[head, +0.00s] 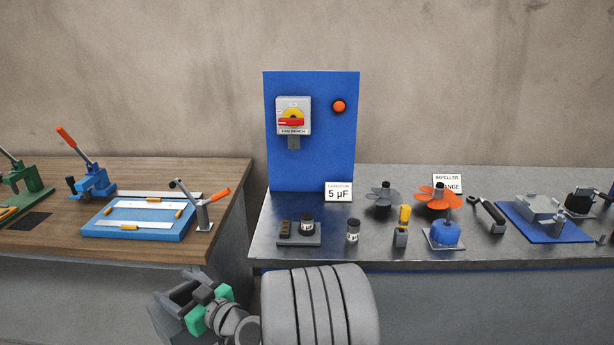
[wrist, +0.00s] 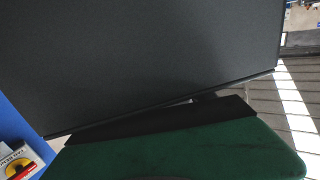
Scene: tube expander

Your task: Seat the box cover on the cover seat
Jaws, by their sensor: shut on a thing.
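My gripper (head: 208,307), with green fingers, is low in the head view, in front of the gap between the two benches. It is shut on a dark grey angular part, seemingly the box cover (head: 172,314). In the wrist view the cover (wrist: 140,60) is a large flat dark panel filling most of the picture, with a green finger (wrist: 190,155) below it. The grip contact itself is hidden. I cannot tell for sure which part is the cover seat; a grey box-like fixture (head: 541,207) on a blue plate stands at the right bench, apart from my gripper.
The metal bench (head: 460,247) holds a blue panel (head: 312,165) with a switch, a capacitor base (head: 299,240), a loose capacitor (head: 353,231), a screwdriver (head: 403,220) and an orange impeller (head: 437,196). The wooden bench (head: 150,180) at left carries a blue fixture (head: 110,227) and toggle clamps.

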